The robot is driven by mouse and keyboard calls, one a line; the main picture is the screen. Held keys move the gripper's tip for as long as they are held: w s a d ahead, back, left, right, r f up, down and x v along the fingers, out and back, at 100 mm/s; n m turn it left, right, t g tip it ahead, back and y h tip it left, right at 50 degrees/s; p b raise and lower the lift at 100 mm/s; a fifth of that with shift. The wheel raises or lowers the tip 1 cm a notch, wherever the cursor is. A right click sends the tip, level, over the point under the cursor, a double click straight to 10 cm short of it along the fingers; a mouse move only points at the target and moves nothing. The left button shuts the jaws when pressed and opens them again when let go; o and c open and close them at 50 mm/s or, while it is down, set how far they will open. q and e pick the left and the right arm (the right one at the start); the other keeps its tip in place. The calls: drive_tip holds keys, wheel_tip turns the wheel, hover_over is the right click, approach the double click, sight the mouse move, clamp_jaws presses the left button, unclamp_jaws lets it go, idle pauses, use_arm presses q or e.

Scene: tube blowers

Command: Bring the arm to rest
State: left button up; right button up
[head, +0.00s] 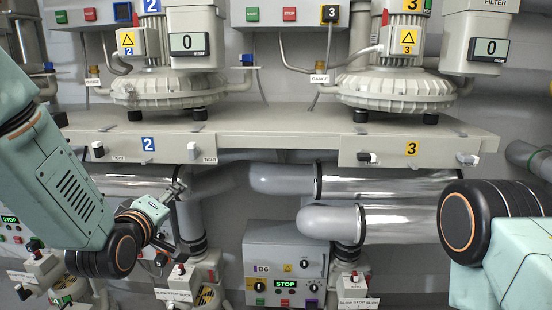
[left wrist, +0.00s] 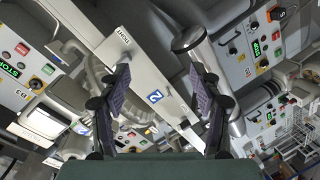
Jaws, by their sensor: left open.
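My left arm comes in from the left in the head view, pale green with black and orange joints. Its gripper (head: 178,188) is held in front of the pipes below the shelf marked 2. In the left wrist view the two dark fingers of the left gripper (left wrist: 163,100) stand wide apart with nothing between them. My right arm shows at the right edge of the head view only as a black joint and a pale green link. The right gripper is not in the picture.
Blowers marked 2 (head: 167,85) and 3 (head: 397,88) stand on a grey shelf (head: 280,122). Below it run silver pipes (head: 385,180). A control box (head: 285,262) with a green STOP display is at bottom centre. Switch units (head: 180,283) labelled BLOW STOP SLIDE stand low, near the left arm.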

use_arm(q)
drive_tip(key=s+f+m+g+b, duration=0.1)
drive_tip(key=s+f+m+g, duration=0.3)
drive_tip(key=s+f, duration=0.6)
drive_tip(key=s+f+m+g, duration=0.4)
drive_tip(key=s+f, duration=0.2)
drive_tip(key=f, duration=0.8)
drive_tip(key=s+f+m+g+b, duration=0.1)
drive_tip(key=s+f+g, duration=0.1)
drive_tip(key=s+f, duration=0.3)
drive_tip(key=s+f+g, duration=0.3)
drive_tip(key=s+f, duration=0.2)
drive_tip(key=s, duration=0.7)
drive_tip(key=s+f+m+g+b, duration=0.1)
drive_tip(key=s+f+g, duration=0.1)
drive_tip(key=s+f, duration=0.3)
drive_tip(key=s, duration=0.4)
drive_tip(key=shift+s+d+f+m+g+b, duration=0.25)
drive_tip(key=shift+d+m+g+b, duration=0.05)
drive_tip(key=shift+d+b, duration=0.05)
